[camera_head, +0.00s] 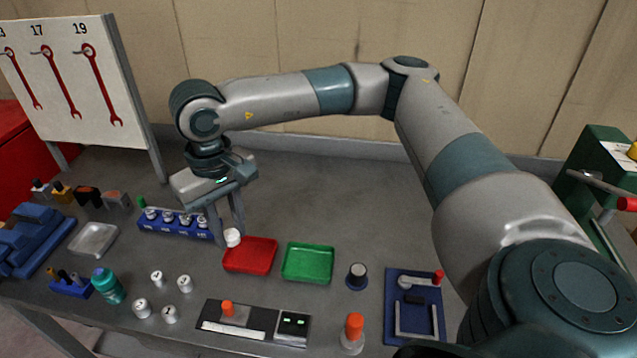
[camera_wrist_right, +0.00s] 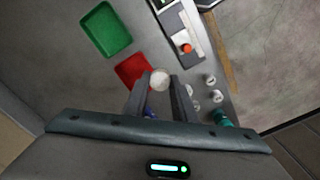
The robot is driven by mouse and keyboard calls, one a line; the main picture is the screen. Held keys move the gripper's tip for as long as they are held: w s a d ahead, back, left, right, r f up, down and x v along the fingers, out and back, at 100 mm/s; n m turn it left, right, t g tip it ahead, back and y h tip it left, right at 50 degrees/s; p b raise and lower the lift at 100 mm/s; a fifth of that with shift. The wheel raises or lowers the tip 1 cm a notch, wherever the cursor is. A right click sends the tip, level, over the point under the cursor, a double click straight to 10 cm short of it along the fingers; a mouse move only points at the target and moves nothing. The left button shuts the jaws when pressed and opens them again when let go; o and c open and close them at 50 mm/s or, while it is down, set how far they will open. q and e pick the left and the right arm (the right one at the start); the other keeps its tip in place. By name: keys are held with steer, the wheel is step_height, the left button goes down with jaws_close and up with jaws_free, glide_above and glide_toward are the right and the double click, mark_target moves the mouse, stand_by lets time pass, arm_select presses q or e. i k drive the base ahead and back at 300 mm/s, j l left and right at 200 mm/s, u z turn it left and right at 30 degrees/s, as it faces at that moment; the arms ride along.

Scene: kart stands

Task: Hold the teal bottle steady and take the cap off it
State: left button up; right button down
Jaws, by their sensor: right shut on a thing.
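The teal bottle (camera_head: 109,287) stands on the bench at the front left, with a small purple top showing and no white cap on it. Part of it also shows in the wrist view (camera_wrist_right: 222,117). My right gripper (camera_head: 226,233) points down, well to the right of the bottle and apart from it. It is shut on a round white cap (camera_head: 232,238), which sits between the fingertips in the wrist view (camera_wrist_right: 160,79). The cap is at the left edge of the red tray (camera_head: 250,266); its exact height is unclear. My left gripper is not in view, and nothing is seen holding the bottle.
A green tray (camera_head: 308,277) lies right of the red one. A blue rack (camera_head: 165,229) stands behind. Several small white pieces (camera_head: 185,284) stand between bottle and red tray. A blue holder (camera_head: 68,288) is close left of the bottle. The bench's back middle is clear.

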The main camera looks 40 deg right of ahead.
mark_target(105, 280)
steer(key=i+l+z, duration=0.15)
steer(key=z, duration=0.35)
steer(key=i+z, duration=0.25)
steer(key=z, duration=0.2)
